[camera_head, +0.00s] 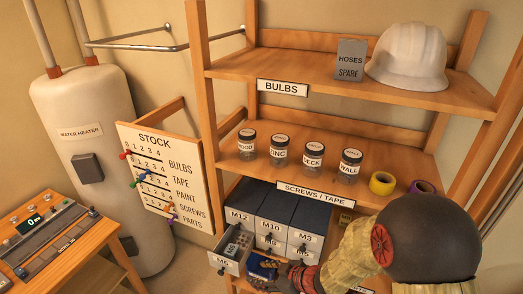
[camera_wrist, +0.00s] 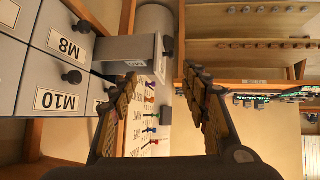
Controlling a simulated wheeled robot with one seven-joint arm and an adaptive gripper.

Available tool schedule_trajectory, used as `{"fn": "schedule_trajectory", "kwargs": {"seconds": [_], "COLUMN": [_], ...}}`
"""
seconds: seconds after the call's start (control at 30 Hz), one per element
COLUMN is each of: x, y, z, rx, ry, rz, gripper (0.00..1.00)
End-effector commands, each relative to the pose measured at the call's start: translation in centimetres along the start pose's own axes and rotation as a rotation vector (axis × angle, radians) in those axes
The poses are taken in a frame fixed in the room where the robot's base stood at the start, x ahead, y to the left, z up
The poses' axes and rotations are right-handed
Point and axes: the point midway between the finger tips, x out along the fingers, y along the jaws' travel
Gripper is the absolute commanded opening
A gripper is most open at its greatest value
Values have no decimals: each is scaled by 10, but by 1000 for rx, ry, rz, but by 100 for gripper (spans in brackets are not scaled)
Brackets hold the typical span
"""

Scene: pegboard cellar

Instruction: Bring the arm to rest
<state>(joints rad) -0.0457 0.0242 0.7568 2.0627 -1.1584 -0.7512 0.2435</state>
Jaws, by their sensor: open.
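My arm (camera_head: 360,247) reaches in from the lower right, in front of the drawer cabinet. My gripper (camera_head: 262,268) is at the lower middle of the head view, just right of a pulled-out drawer (camera_head: 228,262) with small items in it. In the wrist view my gripper (camera_wrist: 162,78) is open, its two fingers well apart with nothing between them. The pulled-out drawer (camera_wrist: 128,48) shows there near the left fingertip; I cannot tell whether they touch.
Cabinet drawers M10 (camera_wrist: 56,102) and M8 (camera_wrist: 62,46) are close at left in the wrist view. The wooden shelf (camera_head: 320,165) holds several jars and tape rolls. A stock board (camera_head: 162,180), water heater (camera_head: 95,165) and bench (camera_head: 60,250) stand left.

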Motion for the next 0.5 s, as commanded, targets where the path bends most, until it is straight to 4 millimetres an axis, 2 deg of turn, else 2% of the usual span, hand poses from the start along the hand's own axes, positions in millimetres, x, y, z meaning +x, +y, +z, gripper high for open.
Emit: {"fn": "schedule_trajectory", "kwargs": {"seconds": [0.17, 0.27, 0.4, 0.5], "x": [-14, -38, -93, -140], "y": [29, 52, 77, 80], "z": [39, 61, 88, 98], "rx": [44, 88, 197, 301], "ry": [-172, -300, -493, -609], "rz": [119, 219, 372, 459], "gripper": [46, 46, 46, 46]}}
